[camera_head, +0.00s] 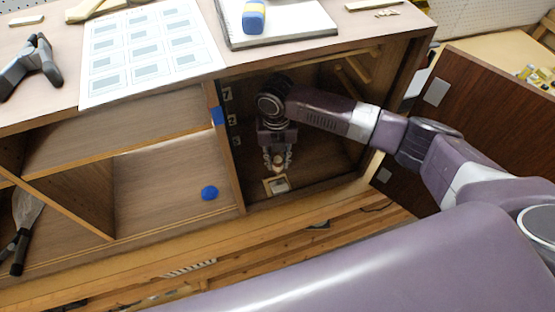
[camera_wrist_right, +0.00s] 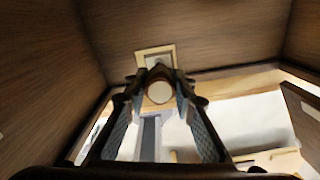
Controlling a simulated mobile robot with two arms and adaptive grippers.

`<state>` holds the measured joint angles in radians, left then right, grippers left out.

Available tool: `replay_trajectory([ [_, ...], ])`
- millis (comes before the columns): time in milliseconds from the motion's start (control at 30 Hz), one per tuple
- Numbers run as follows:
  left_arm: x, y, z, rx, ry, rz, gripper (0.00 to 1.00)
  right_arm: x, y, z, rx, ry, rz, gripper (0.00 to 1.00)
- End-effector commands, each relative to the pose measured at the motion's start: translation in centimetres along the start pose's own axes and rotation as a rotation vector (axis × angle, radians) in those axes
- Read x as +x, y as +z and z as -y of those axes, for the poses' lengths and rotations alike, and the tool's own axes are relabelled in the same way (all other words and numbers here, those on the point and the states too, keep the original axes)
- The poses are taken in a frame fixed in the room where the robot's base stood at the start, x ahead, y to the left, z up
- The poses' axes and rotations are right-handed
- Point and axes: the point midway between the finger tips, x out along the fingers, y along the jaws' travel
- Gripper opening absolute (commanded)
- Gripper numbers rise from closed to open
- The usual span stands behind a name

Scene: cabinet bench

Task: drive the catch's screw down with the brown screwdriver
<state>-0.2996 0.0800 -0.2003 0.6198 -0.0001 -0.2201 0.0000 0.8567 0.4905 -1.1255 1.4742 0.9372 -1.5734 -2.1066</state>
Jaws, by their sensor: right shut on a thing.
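My right gripper (camera_head: 278,163) is inside the right-hand compartment of the cabinet, pointing down. It is shut on the brown screwdriver (camera_head: 280,159), of which only a small tan part shows between the fingers. In the right wrist view the fingers (camera_wrist_right: 158,95) close around the screwdriver's pale round end (camera_wrist_right: 159,92). The catch (camera_head: 276,185), a cream plate with a grey piece, lies on the compartment floor just below the gripper. It also shows beyond the fingertips in the wrist view (camera_wrist_right: 155,54). The screw and the screwdriver's tip are hidden.
The compartment's walls (camera_head: 237,165) stand close around my right arm. The open door (camera_head: 478,115) is at the right. A clamp (camera_head: 32,68), a printed sheet (camera_head: 150,50) and a notebook (camera_head: 280,25) lie on top.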

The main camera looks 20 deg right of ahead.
Motion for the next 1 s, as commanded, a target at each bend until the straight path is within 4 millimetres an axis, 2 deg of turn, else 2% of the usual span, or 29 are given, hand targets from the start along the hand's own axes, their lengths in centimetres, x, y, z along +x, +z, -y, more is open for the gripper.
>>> replay_trajectory([
  [300,-1.8,-0.1,0.0,0.000,0.000,0.000,0.40,-1.8,0.0,0.0,0.000,0.000,0.000,0.00],
  [600,-1.8,-0.1,0.0,0.000,0.000,0.000,0.40,-1.8,0.0,0.0,0.000,0.000,0.000,0.00],
  [633,-1.8,-0.1,0.0,0.000,0.000,0.000,0.40,-1.8,0.0,0.0,0.000,0.000,0.000,0.22],
  [833,-1.8,-0.1,0.0,0.000,0.000,0.000,0.40,-1.8,0.0,0.0,0.000,0.000,0.000,0.00],
  [1000,-1.8,-0.1,0.0,0.000,0.000,0.000,0.40,-1.8,0.0,0.0,0.000,0.000,0.000,0.00],
])
